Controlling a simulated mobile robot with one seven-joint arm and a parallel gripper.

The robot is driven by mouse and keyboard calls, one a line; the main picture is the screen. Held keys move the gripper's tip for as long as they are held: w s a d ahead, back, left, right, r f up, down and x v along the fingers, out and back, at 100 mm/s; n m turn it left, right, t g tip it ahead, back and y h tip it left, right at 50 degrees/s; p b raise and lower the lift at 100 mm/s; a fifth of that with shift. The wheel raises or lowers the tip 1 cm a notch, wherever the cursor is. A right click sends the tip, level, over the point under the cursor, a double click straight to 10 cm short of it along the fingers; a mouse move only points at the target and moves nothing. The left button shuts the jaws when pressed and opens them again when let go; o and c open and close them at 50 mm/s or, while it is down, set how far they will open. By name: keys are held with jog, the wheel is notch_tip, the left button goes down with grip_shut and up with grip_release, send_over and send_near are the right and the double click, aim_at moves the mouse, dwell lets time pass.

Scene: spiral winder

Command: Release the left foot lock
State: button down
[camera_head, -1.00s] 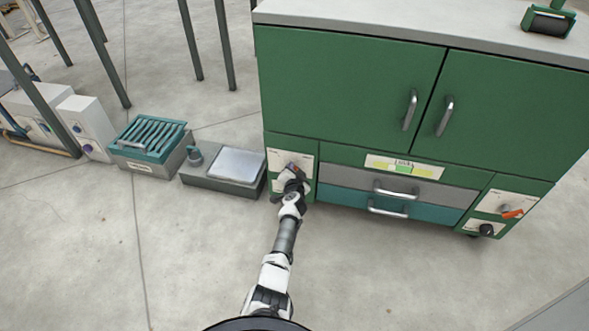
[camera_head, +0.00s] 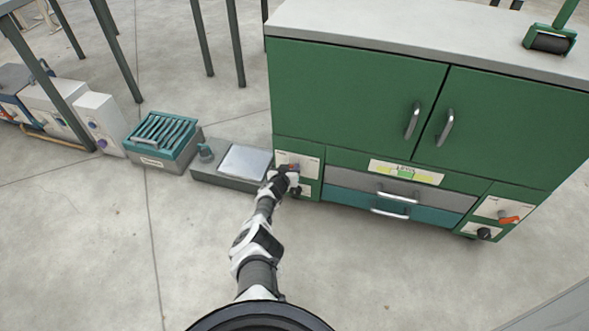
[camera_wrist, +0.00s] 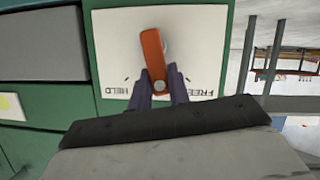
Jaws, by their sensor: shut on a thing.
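The left foot lock is an orange lever (camera_wrist: 154,55) on a white plate (camera_wrist: 115,40) at the cabinet's lower left. In the wrist view the plate reads HELD to the left and FREE to the right, upside down. The lever lies between the two marks, pointing roughly down the picture. My gripper (camera_wrist: 160,85) has its dark fingers on both sides of the lever's free end, shut on it. In the head view my gripper (camera_head: 286,179) is at the left plate (camera_head: 310,165) and hides most of the lever.
The green cabinet (camera_head: 350,85) has a right plate with another orange lever (camera_head: 510,219) and a black knob (camera_head: 484,233). Drawer handles (camera_head: 390,211) stick out between the plates. A low grey box (camera_head: 225,180) stands close left of my gripper. The floor in front is clear.

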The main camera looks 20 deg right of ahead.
jog(key=shift+w+a+f+n+g+h+b, duration=0.25)
jog(key=shift+n+h+b, duration=0.2)
jog(key=shift+n+b, duration=0.4)
jog(key=shift+w+a+f+n+g+h+b, duration=0.15)
jog(key=shift+a+n+h+b, duration=0.35)
jog(key=shift+b, duration=0.55)
jog(key=shift+w+a+f+n+g+h+b, duration=0.15)
jog(key=shift+w+n+h+b, duration=0.25)
jog(key=shift+n+b, duration=0.55)
jog(key=shift+s, duration=0.1)
jog(key=c, duration=1.3)
grip_release()
jog(key=shift+s, duration=0.1)
jog(key=shift+p+v, duration=5.95)
jog(key=shift+v, duration=0.9)
